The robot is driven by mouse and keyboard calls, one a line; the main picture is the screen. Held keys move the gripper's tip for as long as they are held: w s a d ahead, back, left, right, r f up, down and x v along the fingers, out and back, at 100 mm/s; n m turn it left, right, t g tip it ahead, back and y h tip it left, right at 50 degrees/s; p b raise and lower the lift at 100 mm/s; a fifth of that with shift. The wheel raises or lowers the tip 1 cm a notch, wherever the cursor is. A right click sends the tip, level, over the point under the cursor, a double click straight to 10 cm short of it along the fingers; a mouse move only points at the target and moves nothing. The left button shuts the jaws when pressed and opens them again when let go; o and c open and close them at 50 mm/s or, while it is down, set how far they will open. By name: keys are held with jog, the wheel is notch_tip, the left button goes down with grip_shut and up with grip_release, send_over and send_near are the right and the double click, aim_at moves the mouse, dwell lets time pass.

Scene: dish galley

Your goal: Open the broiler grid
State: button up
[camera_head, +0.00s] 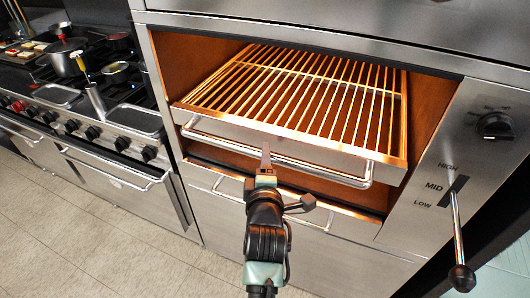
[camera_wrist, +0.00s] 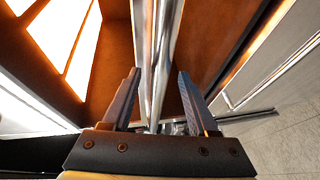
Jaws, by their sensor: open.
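The broiler grid (camera_head: 300,85) is a rack of metal bars in the broiler's lit opening, with a steel front panel (camera_head: 300,145) and a long bar handle (camera_head: 325,175). The front panel stands at or slightly out of the opening; how far the grid is drawn out is hard to tell. My gripper (camera_head: 265,158) is at the left-middle part of the handle. In the wrist view my gripper (camera_wrist: 158,95) is open, with the shiny handle bar (camera_wrist: 153,60) running between its two fingers. A gap shows on both sides of the bar. In the head view the gripper partly hides the handle.
A black knob (camera_head: 494,125) and a lever (camera_head: 458,235) marked HIGH, MID, LOW are on the panel at right. Another handle (camera_head: 225,188) is below the grid. A stove (camera_head: 95,110) with pans stands at left. The tiled floor (camera_head: 90,230) in front is clear.

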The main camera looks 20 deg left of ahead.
jog(key=shift+x, duration=1.3)
grip_shut()
dwell(0.5)
